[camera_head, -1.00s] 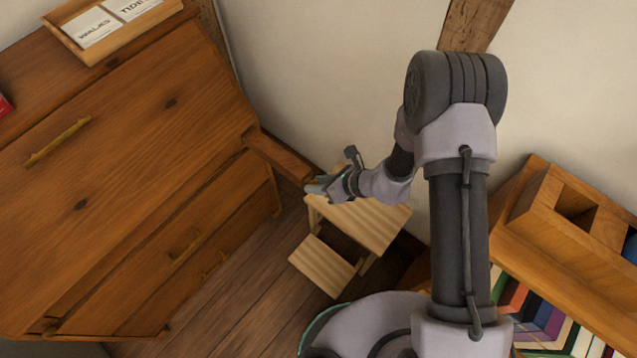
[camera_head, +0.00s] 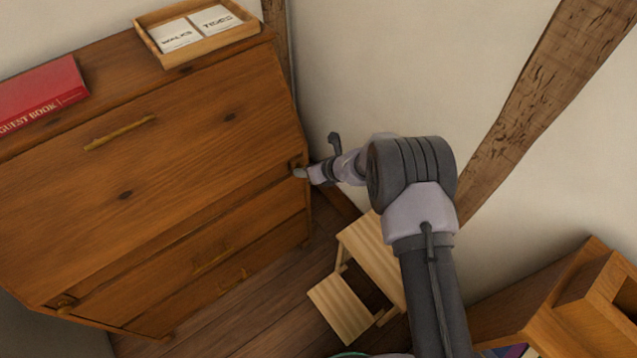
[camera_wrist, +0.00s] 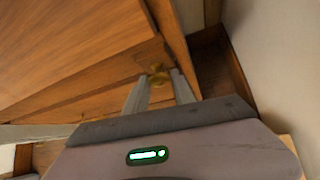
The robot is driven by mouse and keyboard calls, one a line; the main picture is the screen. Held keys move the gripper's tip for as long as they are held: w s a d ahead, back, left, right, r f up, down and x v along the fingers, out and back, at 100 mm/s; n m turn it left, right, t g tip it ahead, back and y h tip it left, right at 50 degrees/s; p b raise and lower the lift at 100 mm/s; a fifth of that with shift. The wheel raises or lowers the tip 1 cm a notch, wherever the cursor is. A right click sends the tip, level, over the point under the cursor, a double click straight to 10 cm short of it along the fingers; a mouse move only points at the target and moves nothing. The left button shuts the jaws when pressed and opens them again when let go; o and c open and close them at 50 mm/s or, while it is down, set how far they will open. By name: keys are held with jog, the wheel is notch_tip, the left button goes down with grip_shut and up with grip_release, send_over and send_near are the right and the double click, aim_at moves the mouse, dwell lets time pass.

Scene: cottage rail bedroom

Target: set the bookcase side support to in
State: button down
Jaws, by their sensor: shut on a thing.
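The wooden bureau (camera_head: 150,150) stands at the left with its sloping front closed. The bookcase side support is the small wooden slide at the bureau's right front edge (camera_head: 294,163). It now lies about flush with the front, its end partly hidden by my gripper (camera_head: 303,173). In the wrist view, a brass knob (camera_wrist: 157,75) on the support's end sits between my two fingers, and my gripper is shut on it. The other support (camera_head: 63,301), with its own knob, sits in at the bureau's lower left corner.
A wooden step stool (camera_head: 372,255) stands on the floor below my arm. A bookcase (camera_head: 585,310) is at the lower right. A red guest book (camera_head: 40,90) and a tray with cards (camera_head: 165,60) lie on the bureau top. A wall (camera_head: 400,70) is close behind my arm.

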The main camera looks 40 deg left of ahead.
jog(key=shift+w+a, duration=0.2)
jog(key=shift+a, duration=0.45)
jog(key=shift+r, duration=0.1)
jog(key=shift+a, duration=0.1)
jog(key=c, duration=1.5)
grip_release()
jog(key=o, duration=0.4)
jog(key=shift+a, duration=0.15)
jog(key=shift+o, duration=0.2)
jog(key=p+v, duration=0.5)
jog(key=v, duration=1.2)
jog(key=shift+d, duration=0.3)
